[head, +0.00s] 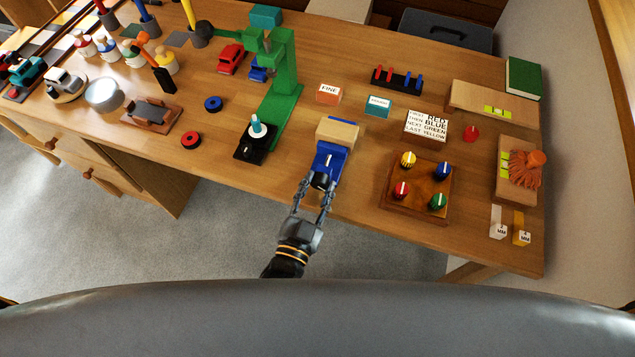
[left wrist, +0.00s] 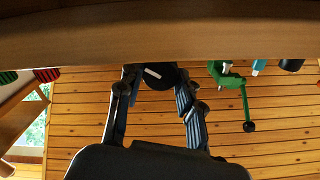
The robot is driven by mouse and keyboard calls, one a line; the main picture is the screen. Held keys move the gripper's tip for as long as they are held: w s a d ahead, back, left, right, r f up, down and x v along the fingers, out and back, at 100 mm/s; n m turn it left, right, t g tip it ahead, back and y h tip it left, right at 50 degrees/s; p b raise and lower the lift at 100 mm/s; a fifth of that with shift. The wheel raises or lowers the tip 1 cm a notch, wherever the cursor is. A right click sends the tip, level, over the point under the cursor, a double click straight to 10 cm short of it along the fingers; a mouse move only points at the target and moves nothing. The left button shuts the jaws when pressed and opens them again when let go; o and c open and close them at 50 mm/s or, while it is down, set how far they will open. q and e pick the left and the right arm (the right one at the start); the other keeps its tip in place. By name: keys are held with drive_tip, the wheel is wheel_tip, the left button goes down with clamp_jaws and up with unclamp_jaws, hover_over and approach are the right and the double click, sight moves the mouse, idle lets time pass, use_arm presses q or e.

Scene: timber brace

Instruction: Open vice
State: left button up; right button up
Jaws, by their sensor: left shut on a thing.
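The blue vice (head: 329,161) stands at the front edge of the workbench, with a pale wooden block (head: 338,131) at its far end. A round black knob (head: 320,180) with a white mark is on its near side. My left gripper (head: 318,188) reaches up from the front and is shut on this knob, a finger on each side. In the left wrist view the black knob (left wrist: 154,73) and its white line show between the fingers of my left gripper (left wrist: 155,82). The vice body is hidden there behind the bench edge. My right gripper is not in view.
A black-based piece with a pale dial (head: 256,131) and a green press (head: 284,75) stand left of the vice. A wooden board with coloured knobs (head: 417,211) lies to its right. The workbench edge (left wrist: 150,35) crosses the wrist view. Floor in front is clear.

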use_arm(q)
drive_tip(key=n+p, duration=0.1)
drive_tip(key=n, duration=0.3)
drive_tip(key=shift+r+n+p, duration=0.1)
drive_tip(key=shift+n+p, duration=0.25)
drive_tip(key=shift+n, duration=0.05)
drive_tip(key=shift+a+n+p, duration=0.15)
drive_tip(key=shift+n+p, duration=0.35)
drive_tip(key=shift+n, duration=2)
drive_tip(key=o, duration=0.9)
drive_tip(key=v, duration=1.2)
